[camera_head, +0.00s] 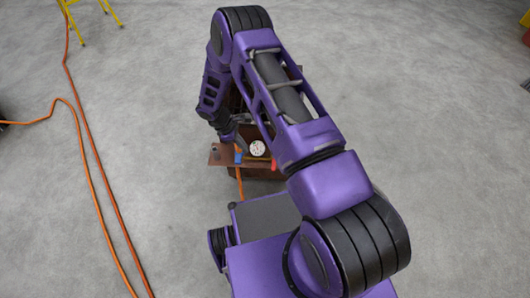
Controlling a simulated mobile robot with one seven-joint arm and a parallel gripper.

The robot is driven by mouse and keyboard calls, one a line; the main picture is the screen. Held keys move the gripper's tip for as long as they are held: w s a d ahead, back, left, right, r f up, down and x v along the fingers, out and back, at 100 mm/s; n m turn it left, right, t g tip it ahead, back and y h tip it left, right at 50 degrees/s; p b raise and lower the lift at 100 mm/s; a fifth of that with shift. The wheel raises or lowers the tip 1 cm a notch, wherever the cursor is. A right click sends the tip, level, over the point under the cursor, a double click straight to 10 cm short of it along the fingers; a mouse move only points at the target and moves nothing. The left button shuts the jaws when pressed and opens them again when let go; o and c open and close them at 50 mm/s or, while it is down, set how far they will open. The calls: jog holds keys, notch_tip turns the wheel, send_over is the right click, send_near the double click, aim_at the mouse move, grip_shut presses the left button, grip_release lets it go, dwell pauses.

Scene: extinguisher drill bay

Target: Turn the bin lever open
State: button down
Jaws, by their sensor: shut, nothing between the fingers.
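A brown bin-like unit (258,173) stands on the floor at the middle of the view, mostly hidden behind my purple arm. A round white gauge (257,148) shows on it. A small red piece (274,163) is to the right of the gauge, partly behind the arm; I cannot tell whether it is the bin lever. My gripper (233,140) points down just left of the gauge, above a brown ledge (222,161). It is shut and empty. It is small and dark here, and I cannot tell whether it touches anything.
A small blue item (238,156) and a small grey item (215,153) are at the ledge. Orange cables (92,170) run along the floor at left. Yellow metal legs (92,15) show at top left.

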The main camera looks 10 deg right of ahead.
aim_at(274, 165)
jog(key=s+d+f, duration=0.3)
jog(key=d+f, duration=0.4)
jog(key=f, duration=0.3)
jog(key=shift+d+b, duration=0.2)
jog(key=shift+b, duration=0.25)
